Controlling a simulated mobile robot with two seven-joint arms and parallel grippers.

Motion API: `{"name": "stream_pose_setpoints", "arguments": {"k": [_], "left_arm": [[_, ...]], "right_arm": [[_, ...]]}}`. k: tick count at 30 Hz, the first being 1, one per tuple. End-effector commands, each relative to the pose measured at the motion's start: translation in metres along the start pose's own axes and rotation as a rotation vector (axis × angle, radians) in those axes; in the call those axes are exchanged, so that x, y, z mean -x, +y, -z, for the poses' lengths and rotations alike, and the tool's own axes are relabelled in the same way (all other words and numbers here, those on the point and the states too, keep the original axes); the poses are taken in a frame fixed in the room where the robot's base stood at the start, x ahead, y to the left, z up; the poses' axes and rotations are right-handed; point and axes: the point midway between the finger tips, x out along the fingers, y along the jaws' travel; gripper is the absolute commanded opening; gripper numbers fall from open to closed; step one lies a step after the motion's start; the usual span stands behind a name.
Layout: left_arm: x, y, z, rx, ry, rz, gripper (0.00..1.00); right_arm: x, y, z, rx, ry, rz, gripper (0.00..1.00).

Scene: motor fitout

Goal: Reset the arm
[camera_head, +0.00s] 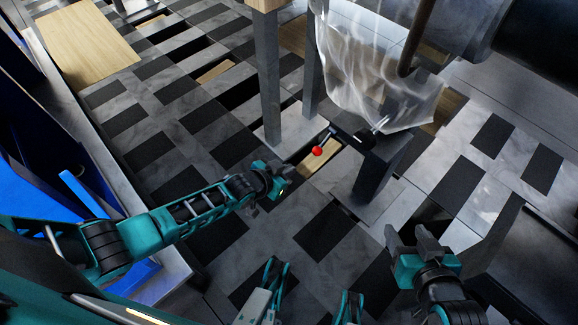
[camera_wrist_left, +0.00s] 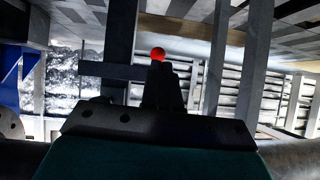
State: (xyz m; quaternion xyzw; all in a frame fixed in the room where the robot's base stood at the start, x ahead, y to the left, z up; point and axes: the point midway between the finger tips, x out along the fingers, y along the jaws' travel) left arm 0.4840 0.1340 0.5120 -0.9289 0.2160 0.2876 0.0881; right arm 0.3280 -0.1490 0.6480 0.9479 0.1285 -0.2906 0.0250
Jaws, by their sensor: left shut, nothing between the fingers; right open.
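A lever with a red ball knob (camera_head: 317,151) stands out from a dark metal frame near the middle of the head view. My left gripper (camera_head: 278,182) is to the left of the knob and a little lower in that view, apart from it. In the left wrist view, the shut, empty fingers (camera_wrist_left: 162,72) point toward the red knob (camera_wrist_left: 158,54), which shows just beyond their tips. My right gripper (camera_head: 408,234) is open and empty at the lower right of the head view, well away from the knob.
A grey post (camera_head: 268,85) stands just behind the lever, and a dark metal bracket (camera_head: 375,165) is to its right. Crumpled clear plastic sheeting (camera_head: 375,80) hangs above the bracket. Blue panels (camera_head: 85,200) line the left side. The tiled floor between is open.

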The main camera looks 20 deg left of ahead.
Motion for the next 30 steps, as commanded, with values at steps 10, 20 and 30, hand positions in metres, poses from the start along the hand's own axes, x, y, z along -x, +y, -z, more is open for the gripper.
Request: {"name": "stream_pose_setpoints", "arguments": {"k": [10, 20, 30], "left_arm": [[0.000, 0.000, 0.000, 0.000, 0.001, 0.000, 0.00], [0.010, 0.021, 0.000, 0.026, 0.008, -0.019, 0.00], [0.102, 0.076, 0.017, 0.149, 0.039, -0.002, 0.00]], "right_arm": [[0.000, 0.000, 0.000, -0.005, 0.001, -0.001, 0.55], [-0.001, 0.000, 0.002, -0.007, 0.004, -0.002, 0.55], [-0.001, 0.000, 0.003, -0.007, 0.007, -0.002, 0.55]]}}
